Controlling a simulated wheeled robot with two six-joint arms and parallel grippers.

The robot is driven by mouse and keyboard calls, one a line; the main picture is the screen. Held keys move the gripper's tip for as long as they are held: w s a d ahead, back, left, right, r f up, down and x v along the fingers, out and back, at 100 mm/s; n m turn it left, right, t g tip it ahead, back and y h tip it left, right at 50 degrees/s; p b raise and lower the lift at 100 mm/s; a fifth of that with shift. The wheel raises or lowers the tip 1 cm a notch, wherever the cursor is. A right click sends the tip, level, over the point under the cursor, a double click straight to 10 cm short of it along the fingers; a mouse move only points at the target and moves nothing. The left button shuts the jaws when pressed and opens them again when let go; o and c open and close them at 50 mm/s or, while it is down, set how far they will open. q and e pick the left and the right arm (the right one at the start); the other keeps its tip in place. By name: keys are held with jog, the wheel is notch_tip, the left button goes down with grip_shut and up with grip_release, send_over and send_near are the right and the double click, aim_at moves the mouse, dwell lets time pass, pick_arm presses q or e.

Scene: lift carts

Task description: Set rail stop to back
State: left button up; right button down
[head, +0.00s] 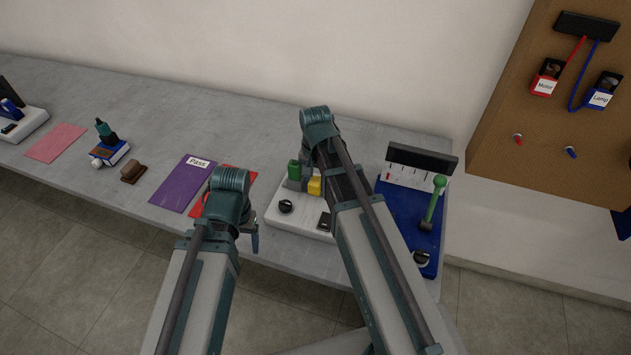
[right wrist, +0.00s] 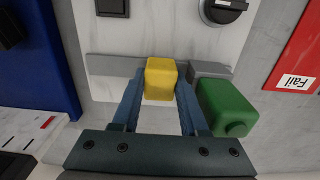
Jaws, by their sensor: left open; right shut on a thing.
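A white board (head: 302,220) on the bench carries a grey rail (right wrist: 112,66), a yellow block (head: 315,185) and a green block (head: 294,169). In the right wrist view the yellow block (right wrist: 161,77) sits across the line of the rail. My right gripper (right wrist: 160,98) is shut on it, one blue finger on each side. The green block (right wrist: 225,107) is beside the right finger. In the head view my right arm hides the right gripper and part of the board. My left gripper (head: 254,238) is open, left of the board near the bench's front edge.
The board also has a black knob (head: 286,206) and a dark square (head: 324,221). A blue board (head: 394,200) with a green-handled lever (head: 433,205) stands to the right. A purple Pass mat (head: 180,187) and a red Fail mat (right wrist: 299,52) lie left of the board.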

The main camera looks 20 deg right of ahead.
jog(key=s+d, duration=0.1)
jog(key=d, duration=0.1)
jog(key=s+d, duration=0.3)
jog(key=shift+d, duration=0.3)
jog(key=shift+s+d, duration=0.1)
jog(key=shift+d, duration=0.25)
jog(key=c, duration=0.7)
grip_release()
jog(key=shift+s+d, duration=0.1)
jog(key=shift+d, duration=0.05)
jog(key=shift+r+p, duration=0.35)
notch_tip(320, 180, up, 13)
jog(key=p, duration=1.3)
